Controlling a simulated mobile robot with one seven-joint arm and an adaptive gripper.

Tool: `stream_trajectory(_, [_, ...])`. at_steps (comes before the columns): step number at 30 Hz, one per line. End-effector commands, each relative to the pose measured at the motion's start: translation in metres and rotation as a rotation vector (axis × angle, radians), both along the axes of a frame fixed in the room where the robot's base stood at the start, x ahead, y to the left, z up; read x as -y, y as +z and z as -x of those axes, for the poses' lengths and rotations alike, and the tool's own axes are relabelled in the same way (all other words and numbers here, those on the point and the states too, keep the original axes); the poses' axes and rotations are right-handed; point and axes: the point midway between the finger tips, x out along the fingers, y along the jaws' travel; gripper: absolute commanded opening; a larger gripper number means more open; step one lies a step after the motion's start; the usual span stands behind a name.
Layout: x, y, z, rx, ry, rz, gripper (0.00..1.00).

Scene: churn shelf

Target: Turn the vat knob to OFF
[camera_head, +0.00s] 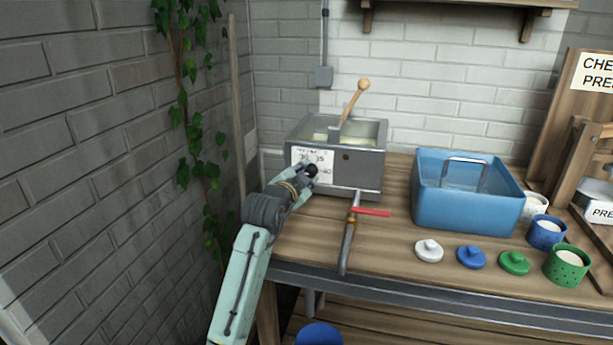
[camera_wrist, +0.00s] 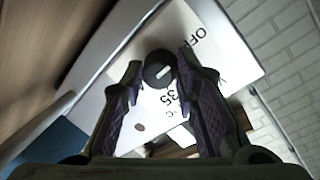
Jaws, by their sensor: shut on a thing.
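The vat (camera_head: 365,174) is a grey metal box with an open top, at the back left of the bench. Its black knob (camera_head: 312,171) sits on the white label on the front. In the wrist view the knob (camera_wrist: 158,69) is round with a short white mark slanting to the upper right. "OFF" and "35" show on the label (camera_wrist: 205,60) to its right; I cannot tell exactly which one the mark meets. My gripper (camera_head: 305,174) is at the vat front, shut on the knob, with a finger on either side of it (camera_wrist: 158,82).
A pipe with a red-handled valve (camera_head: 371,212) sticks out below the vat. A blue tub (camera_head: 465,205) stands to the right, with white, blue and green lids and pots (camera_head: 567,266) nearby. A brick wall (camera_head: 110,150) is close on the left.

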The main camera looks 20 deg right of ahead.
Motion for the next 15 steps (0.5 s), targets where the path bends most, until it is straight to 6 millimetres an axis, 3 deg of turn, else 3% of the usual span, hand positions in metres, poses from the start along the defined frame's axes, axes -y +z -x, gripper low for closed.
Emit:
stream_trajectory(12, [-0.0009, 0.0016, -0.0006, -0.001, 0.002, 0.009, 0.00])
stream_trajectory(13, [-0.0009, 0.0016, -0.0006, -0.001, 0.002, 0.009, 0.28])
stream_trajectory(15, [-0.0008, 0.0017, -0.0006, -0.001, 0.002, 0.009, 0.33])
